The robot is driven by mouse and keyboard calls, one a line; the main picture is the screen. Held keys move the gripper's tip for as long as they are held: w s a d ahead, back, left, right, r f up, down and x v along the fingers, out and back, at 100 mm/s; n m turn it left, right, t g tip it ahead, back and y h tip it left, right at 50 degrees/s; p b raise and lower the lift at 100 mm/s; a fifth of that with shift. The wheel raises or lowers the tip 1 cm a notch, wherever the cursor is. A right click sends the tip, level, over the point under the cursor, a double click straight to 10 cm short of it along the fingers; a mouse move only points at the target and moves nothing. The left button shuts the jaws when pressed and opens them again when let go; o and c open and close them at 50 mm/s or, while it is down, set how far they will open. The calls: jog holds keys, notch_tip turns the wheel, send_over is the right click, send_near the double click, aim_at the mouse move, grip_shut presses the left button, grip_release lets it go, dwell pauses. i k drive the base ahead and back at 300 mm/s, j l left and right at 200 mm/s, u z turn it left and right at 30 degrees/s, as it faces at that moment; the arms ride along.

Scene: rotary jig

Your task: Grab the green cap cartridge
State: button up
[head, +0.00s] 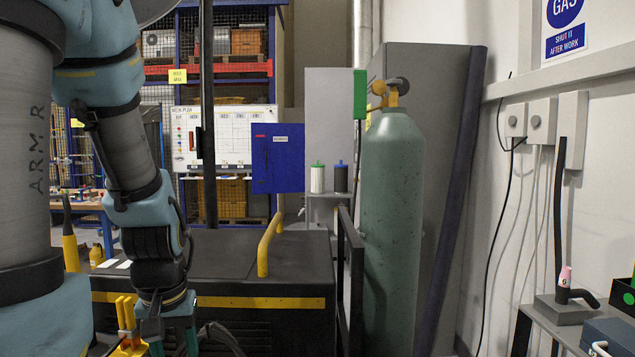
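The green cap cartridge (317,179) is a white cylinder with a green top. It stands upright on a small grey shelf (325,196) in the middle distance. A dark cartridge with a blue cap (341,178) stands just right of it, with a small gap between them. My gripper (168,335) hangs at the lower left, pointing down, well to the left of the cartridges and nearer to me. The bottom edge of the picture cuts it off, so its fingertips and opening are hidden. I see nothing held in it.
A dark bench (220,270) with a yellow handle (266,246) lies before the shelf. A tall green gas cylinder (393,220) and a black rail (350,270) stand to its right. A blue panel (278,158) hangs left of the cartridges. A side table (555,330) is lower right.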

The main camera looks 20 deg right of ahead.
aim_at(318, 171)
jog(key=i+j+u, duration=0.15)
jog(key=j, duration=0.2)
jog(key=j+u, duration=0.1)
jog(key=j, duration=0.25)
jog(key=i+j+u, duration=0.2)
jog(key=i+j, duration=0.35)
jog(key=j, duration=0.25)
jog(key=i+j+u, duration=0.2)
jog(key=i+j, duration=0.45)
jog(key=i+z, duration=0.3)
jog(key=i, duration=0.55)
jog(key=i+j+z, duration=0.25)
jog(key=i, duration=0.6)
jog(key=i+z, duration=0.15)
jog(key=i, duration=0.55)
jog(key=i+z, duration=0.15)
jog(key=i, duration=0.55)
jog(key=i+j+z, duration=0.15)
jog(key=i, duration=0.55)
jog(key=i+l+z, duration=0.2)
jog(key=i+z, duration=0.25)
jog(key=i, duration=0.25)
jog(key=i+z, duration=0.4)
jog(key=i, duration=0.25)
jog(key=i+j+z, duration=0.25)
jog(key=i+z, duration=0.2)
jog(key=i, duration=0.25)
